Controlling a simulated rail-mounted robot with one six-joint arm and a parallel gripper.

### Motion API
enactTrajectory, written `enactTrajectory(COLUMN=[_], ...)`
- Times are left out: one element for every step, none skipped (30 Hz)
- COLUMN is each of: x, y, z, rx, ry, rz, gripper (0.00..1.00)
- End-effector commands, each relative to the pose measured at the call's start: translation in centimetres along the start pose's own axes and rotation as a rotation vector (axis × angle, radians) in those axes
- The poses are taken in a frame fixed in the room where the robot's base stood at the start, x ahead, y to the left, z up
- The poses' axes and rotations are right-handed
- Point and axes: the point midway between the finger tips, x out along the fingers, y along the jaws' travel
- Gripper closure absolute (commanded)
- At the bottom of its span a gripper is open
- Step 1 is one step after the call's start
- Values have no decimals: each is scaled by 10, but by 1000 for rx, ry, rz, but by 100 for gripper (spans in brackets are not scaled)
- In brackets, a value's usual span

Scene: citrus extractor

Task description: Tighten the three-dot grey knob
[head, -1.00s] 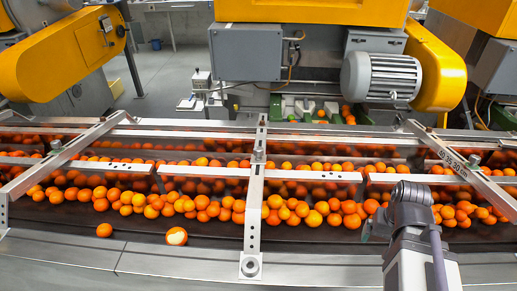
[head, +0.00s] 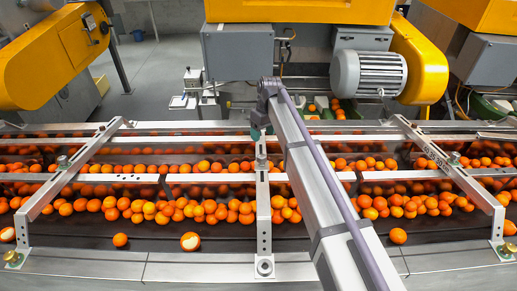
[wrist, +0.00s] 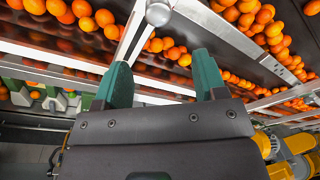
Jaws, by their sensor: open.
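Grey knobs sit on the slanted metal brackets of the conveyor frame: a left knob (head: 62,161), a middle knob (head: 260,163) and a right knob (head: 453,158). My gripper (head: 258,132) is in front of the middle bracket, close above the middle knob in the head view. In the wrist view its two green fingers (wrist: 163,68) stand apart with nothing between them. A round grey knob (wrist: 158,13) lies beyond the fingertips, at the top edge.
Oranges (head: 210,209) cover the belts beneath the metal rails and brackets (head: 263,205). A grey motor (head: 368,73), a grey box (head: 237,52) and yellow housings (head: 54,52) stand behind. Loose oranges lie on the dark front strip.

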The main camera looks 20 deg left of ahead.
Motion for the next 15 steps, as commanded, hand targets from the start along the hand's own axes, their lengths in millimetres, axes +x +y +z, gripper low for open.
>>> enactTrajectory(x=[3,3,3,4,6,8,12,15,22,27,33,42,50,57,67], y=[-3,-3,-3,-3,-3,-3,-3,-2,-2,-2,-2,-2,-2,-1,-1], z=[6,7,7,8,8,8,8,8,8,8,8,9,9,9,9], rx=[-26,-33,-36,-35,-35,-34,-33,-33,-33,-32,-32,-32,-32,-32,-32], ry=[-2,-2,-1,-1,-1,-1,-1,-1,-1,-1,-1,-1,-1,-1,-1], rz=[-2,-2,-2,-1,-1,-1,-1,-1,-1,-1,-1,-1,-1,-1,-1], gripper=[35,35,35,35,35,35,35,35,35,35,35,35,35,35,35])
